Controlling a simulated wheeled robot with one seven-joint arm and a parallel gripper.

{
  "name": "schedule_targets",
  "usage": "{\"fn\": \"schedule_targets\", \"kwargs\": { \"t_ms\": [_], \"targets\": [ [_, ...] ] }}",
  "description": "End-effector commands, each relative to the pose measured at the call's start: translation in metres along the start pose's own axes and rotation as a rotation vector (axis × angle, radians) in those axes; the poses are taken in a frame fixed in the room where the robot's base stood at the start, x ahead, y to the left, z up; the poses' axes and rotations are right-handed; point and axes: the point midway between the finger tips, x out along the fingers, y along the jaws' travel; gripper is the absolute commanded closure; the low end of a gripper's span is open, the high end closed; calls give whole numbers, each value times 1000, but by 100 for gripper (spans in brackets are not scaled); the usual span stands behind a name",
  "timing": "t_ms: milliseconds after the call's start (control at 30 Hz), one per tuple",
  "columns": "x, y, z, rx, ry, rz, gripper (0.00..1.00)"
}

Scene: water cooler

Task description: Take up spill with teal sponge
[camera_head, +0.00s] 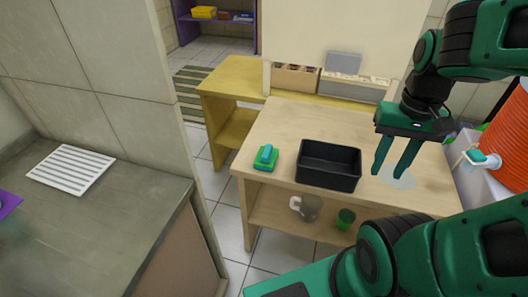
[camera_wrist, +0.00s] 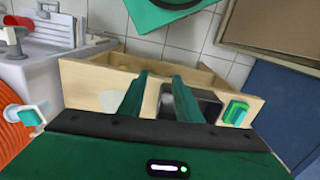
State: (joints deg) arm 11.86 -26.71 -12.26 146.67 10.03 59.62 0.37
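The teal sponge (camera_head: 266,153) lies on a green base at the left end of the light wooden table. It also shows at the right in the wrist view (camera_wrist: 236,109). The spill (camera_head: 401,180) is a pale, flat patch on the right part of the tabletop; the wrist view shows it left of my fingers (camera_wrist: 111,100). My gripper (camera_head: 388,174) points down above the table beside the spill, well to the right of the sponge. Its two fingers (camera_wrist: 160,96) are apart with nothing between them.
A black bin (camera_head: 329,166) stands on the table (camera_head: 290,125) between sponge and spill. An orange cooler (camera_head: 508,140) with a tap is at the right. A mug (camera_head: 308,207) and a green cup (camera_head: 345,219) are on the lower shelf. A wall end and grey counter (camera_head: 110,225) are at left.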

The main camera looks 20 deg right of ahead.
Motion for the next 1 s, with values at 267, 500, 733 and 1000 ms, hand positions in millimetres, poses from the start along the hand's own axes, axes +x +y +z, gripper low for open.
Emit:
{"fn": "schedule_targets", "kwargs": {
  "t_ms": [267,500,733,1000],
  "targets": [
    [0,0,0,1,0,0,59],
    [-3,-10,-11,133,33,8,4],
    [11,-58,-68,489,74,-16,4],
    [44,-139,-123,944,32,-142,4]
  ]
}}
